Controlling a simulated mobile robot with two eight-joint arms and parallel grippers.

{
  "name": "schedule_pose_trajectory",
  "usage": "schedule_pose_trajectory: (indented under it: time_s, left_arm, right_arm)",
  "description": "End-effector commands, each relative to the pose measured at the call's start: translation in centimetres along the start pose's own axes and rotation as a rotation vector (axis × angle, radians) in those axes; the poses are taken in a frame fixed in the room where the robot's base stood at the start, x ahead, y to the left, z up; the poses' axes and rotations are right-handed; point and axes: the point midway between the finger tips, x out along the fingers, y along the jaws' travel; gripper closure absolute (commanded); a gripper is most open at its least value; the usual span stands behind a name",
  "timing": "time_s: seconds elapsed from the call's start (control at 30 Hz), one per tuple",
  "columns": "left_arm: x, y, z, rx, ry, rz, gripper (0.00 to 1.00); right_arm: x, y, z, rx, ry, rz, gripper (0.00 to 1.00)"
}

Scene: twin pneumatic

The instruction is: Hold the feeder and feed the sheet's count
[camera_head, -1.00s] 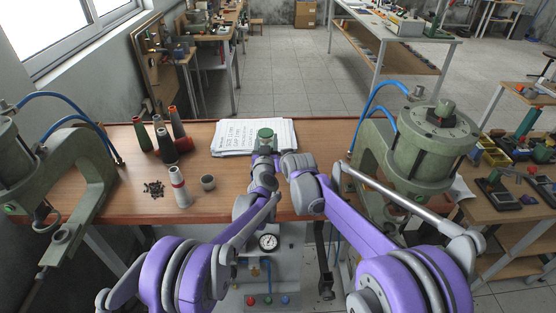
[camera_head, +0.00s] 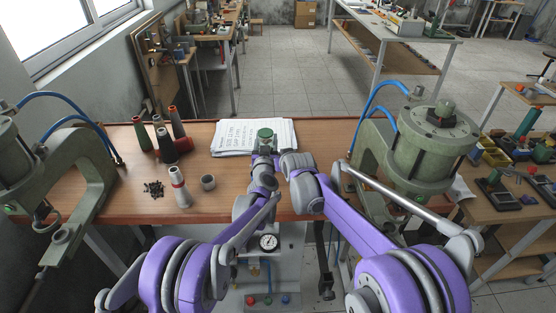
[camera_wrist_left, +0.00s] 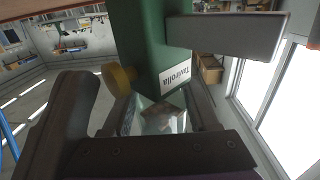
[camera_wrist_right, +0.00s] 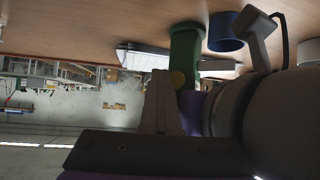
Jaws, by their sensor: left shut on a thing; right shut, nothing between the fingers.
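The green feeder (camera_head: 265,135) is upright at the front middle of the bench, before the papers. In the left wrist view the feeder (camera_wrist_left: 145,40) fills the top, with a white name label and a yellow round knob. My left gripper (camera_head: 262,157) is shut on the feeder's body. My right gripper (camera_head: 285,160) is shut and empty close beside it on the right; whether it touches the feeder I cannot tell. The right wrist view shows the feeder (camera_wrist_right: 185,48) just beyond the fingers.
Several coloured cones (camera_head: 165,140) stand at the left of the bench. Green presses flank the bench at left (camera_head: 98,170) and right (camera_head: 430,155). The bench left of my grippers is partly clear.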

Motion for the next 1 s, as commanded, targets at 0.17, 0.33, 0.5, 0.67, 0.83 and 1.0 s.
schedule_pose_trajectory:
  time_s: [0.17, 0.33, 0.5, 0.67, 0.83, 1.0]
  left_arm:
    - [-0.1, 1.4, 0.1, -0.002, -0.004, 0.022, 1.0]
    - [-0.1, 1.4, 0.1, -0.003, -0.004, 0.022, 1.0]
    - [-0.1, 1.4, 0.1, -0.003, -0.003, 0.02, 1.0]
    - [-0.1, 1.4, 0.1, -0.003, -0.002, 0.019, 1.0]
    - [-0.1, 1.3, 0.0, -0.003, -0.002, 0.018, 1.0]
    - [-0.1, 1.2, 0.0, -0.003, -0.002, 0.017, 1.0]
  right_arm:
    - [-0.8, -0.8, 0.4, -0.001, 0.003, -0.015, 1.0]
    - [-1.6, -0.4, 1.1, -0.001, 0.0, -0.015, 1.0]
    - [-2.1, -0.2, 1.5, -0.003, -0.002, -0.015, 1.0]
    - [-2.1, -0.2, 1.5, -0.004, -0.003, -0.015, 1.0]
    - [-2.3, 0.0, 1.7, -0.004, -0.003, -0.014, 1.0]
    - [-3.4, 0.9, 2.5, -0.004, -0.002, -0.012, 1.0]
